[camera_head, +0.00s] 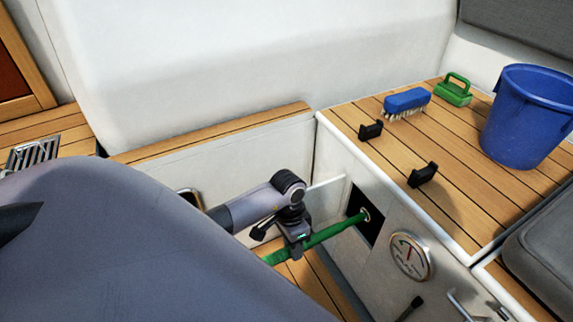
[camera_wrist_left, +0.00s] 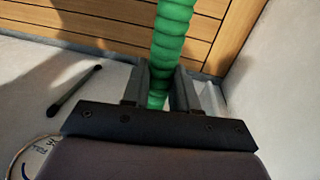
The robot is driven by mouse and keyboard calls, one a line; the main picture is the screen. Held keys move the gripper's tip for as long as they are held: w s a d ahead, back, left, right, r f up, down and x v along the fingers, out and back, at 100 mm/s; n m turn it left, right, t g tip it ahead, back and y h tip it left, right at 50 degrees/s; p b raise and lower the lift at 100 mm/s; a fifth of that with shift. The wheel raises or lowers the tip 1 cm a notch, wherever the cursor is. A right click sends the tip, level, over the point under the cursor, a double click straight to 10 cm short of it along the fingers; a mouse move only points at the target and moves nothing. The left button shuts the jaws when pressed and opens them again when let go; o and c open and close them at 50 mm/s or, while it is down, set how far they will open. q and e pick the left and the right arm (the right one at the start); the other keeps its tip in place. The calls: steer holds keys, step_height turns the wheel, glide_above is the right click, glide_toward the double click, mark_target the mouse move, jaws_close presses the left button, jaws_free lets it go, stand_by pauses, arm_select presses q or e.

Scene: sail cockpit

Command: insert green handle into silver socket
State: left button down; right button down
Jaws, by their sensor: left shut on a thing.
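The green handle (camera_head: 330,232) is a long ribbed rod. My left gripper (camera_head: 298,240) is shut on the green handle, partway along it. The far end of the handle meets the silver socket (camera_head: 366,215), a small ring in a black square opening on the white cockpit wall. At this size I cannot tell how deep the end sits in it. In the left wrist view the handle (camera_wrist_left: 172,40) runs up from between the fingers (camera_wrist_left: 160,95), and the socket is not visible. My right gripper is not in view.
A round gauge (camera_head: 410,257) and a black lever (camera_head: 411,307) sit on the wall near the socket. The wooden bench above holds two black brackets (camera_head: 422,174), a blue brush (camera_head: 407,102), a green scrubber (camera_head: 454,90) and a blue bucket (camera_head: 527,115). My grey arm covers the lower left.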

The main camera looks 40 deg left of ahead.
mark_target(313, 237)
arm_select(q)
steer(key=shift+w+d+f+b, duration=0.15)
steer(key=shift+w+d+b, duration=0.1)
steer(key=shift+w+b, duration=0.3)
steer(key=shift+w+d+b, duration=0.2)
steer(key=shift+w+b, duration=0.25)
steer(key=shift+b, duration=0.05)
steer(key=shift+w+d, duration=0.1)
steer(key=shift+w, duration=0.1)
steer(key=shift+w+d, duration=0.3)
steer(key=shift+w, duration=0.4)
steer(key=shift+w+d, duration=0.25)
steer(key=shift+w, duration=0.45)
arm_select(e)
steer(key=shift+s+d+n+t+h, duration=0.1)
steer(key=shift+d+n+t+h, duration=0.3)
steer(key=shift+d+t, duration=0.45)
